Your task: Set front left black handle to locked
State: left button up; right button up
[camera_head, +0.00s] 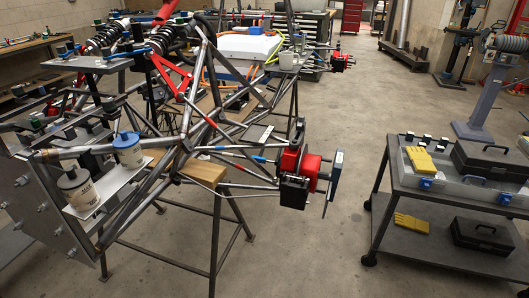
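A tube chassis (152,195) of bare metal tubes fills the left half of the head view, resting on stands. Several small dark knobs or handles stand on its left side, one near the front (37,121) and one to the right of it (109,105). I cannot tell which is the front left black handle, nor whether any is locked. A hub with a red caliper (311,165) is on the chassis's right end. Neither of my grippers shows in the view.
A dark cart (395,217) at the right holds yellow gloves (432,161) and a black case (490,158). White reservoirs with blue (128,149) and dark (78,189) caps sit on the chassis front. Bare floor lies between chassis and cart. Toolboxes stand behind.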

aim_at(279, 156)
jog(key=k+u, duration=0.1)
jog(key=u, duration=1.1)
jog(key=l+u, duration=0.15)
jog(key=u, duration=0.3)
jog(key=l+u, duration=0.15)
jog(key=u, duration=0.35)
jog(key=k+l, duration=0.15)
jog(key=l, duration=0.3)
jog(key=k+l, duration=0.1)
jog(key=l, duration=0.3)
jog(key=k+l, duration=0.15)
jog(key=l, duration=0.3)
jog(key=k+l, duration=0.1)
jog(key=l, duration=0.3)
jog(key=k+l, duration=0.15)
jog(key=l, duration=0.3)
jog(key=k+l, duration=0.15)
jog(key=l, duration=0.25)
jog(key=k+l, duration=0.1)
jog(key=l, duration=0.35)
jog(key=i+l, duration=0.2)
jog(key=i, duration=0.25)
jog(key=i+l, duration=0.2)
jog(key=i, duration=0.2)
